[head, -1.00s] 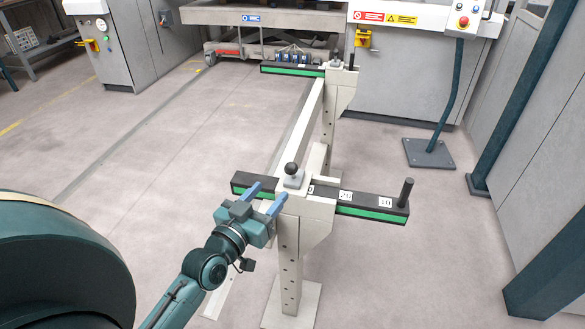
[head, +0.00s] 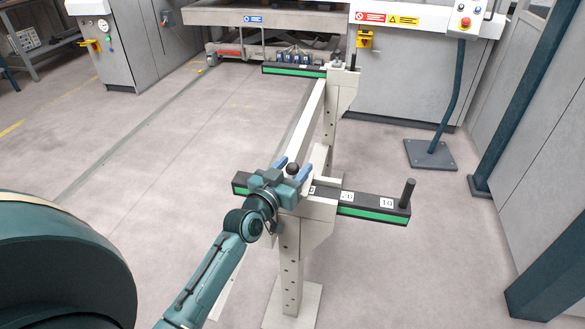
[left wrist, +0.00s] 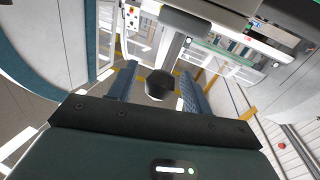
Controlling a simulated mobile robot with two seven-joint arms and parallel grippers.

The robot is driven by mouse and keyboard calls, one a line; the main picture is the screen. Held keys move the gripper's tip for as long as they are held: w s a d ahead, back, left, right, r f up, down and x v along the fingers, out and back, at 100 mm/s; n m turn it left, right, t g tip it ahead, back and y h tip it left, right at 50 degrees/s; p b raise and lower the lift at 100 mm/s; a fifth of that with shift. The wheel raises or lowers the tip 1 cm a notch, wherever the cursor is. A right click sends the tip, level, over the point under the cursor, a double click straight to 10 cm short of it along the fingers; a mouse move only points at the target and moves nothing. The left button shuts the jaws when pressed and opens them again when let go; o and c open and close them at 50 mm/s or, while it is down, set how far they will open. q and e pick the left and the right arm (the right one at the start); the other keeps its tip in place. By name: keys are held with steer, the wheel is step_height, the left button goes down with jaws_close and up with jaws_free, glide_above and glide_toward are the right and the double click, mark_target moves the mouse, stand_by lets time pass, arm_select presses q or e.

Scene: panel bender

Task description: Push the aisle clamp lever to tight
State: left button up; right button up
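The aisle clamp lever (head: 293,168) has a dark round knob and sits on top of the near post of the pale stand (head: 305,213). My left gripper (head: 292,168) is open at the lever, with its blue fingers on either side of the knob. In the left wrist view the dark knob (left wrist: 160,84) lies between the two open blue fingers (left wrist: 160,80). I cannot tell whether a finger touches it. The lever's base is hidden behind the gripper. My right gripper is not in view.
A black and green scale bar (head: 370,212) with number tags and an upright dark peg (head: 407,193) crosses the near post. A second bar (head: 290,70) is at the far post. A control pedestal (head: 430,153) stands at the right.

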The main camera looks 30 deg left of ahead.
arm_select(q)
jaws_close()
stand_by(0.3)
